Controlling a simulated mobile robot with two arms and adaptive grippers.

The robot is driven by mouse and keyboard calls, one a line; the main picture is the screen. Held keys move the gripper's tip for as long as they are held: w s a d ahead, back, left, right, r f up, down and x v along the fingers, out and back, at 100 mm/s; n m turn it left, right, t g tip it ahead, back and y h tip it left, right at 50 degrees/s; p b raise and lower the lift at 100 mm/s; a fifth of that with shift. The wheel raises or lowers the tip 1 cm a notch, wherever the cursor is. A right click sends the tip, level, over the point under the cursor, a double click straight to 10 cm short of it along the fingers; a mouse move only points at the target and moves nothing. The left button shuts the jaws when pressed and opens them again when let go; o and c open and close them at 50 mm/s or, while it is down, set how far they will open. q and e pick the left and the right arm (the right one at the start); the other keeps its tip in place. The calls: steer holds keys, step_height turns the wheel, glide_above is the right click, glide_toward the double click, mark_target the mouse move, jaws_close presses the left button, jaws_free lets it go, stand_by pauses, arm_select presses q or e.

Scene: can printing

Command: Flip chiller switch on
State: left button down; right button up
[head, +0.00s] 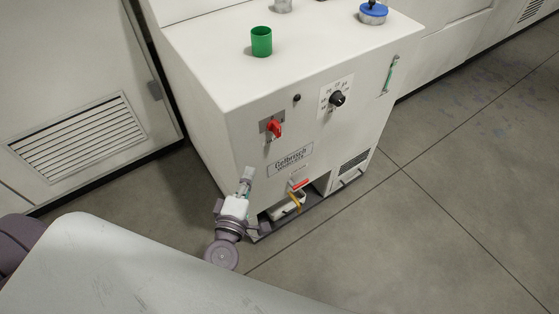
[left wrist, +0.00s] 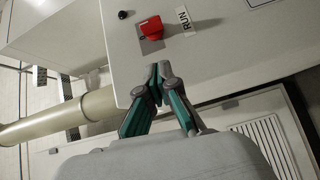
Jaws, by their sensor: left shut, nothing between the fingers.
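The chiller (head: 215,95) is a white cabinet in the middle of the head view. Its red rotary switch (head: 275,129) sits on a grey plate on the front panel. In the left wrist view the red switch (left wrist: 151,29) shows near the top, with a RUN label (left wrist: 184,18) beside it. My left gripper (head: 247,174) is shut and empty, below and left of the switch in the head view. In the left wrist view its closed fingertips (left wrist: 159,68) are apart from the switch, below it in the picture. My right gripper is not in view.
A black dial (head: 337,98) and a small black button (head: 297,98) are on the same panel. A green cup (head: 261,42) and a blue-capped fitting (head: 373,12) are on top. Open floor (head: 440,220) lies to the right. A white surface (head: 120,270) fills the lower left.

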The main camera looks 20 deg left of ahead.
arm_select(q)
steer(key=r+n, duration=0.1)
steer(key=p, duration=0.2)
glide_toward(273, 126)
steer(key=w+a, duration=0.3)
steer(key=shift+w, duration=0.15)
steer(key=shift+w+d, duration=0.75)
steer(key=shift+w, duration=0.2)
steer(key=shift+w+d+f, duration=0.1)
steer(key=shift+w+d, duration=0.35)
steer(key=shift+w, duration=0.05)
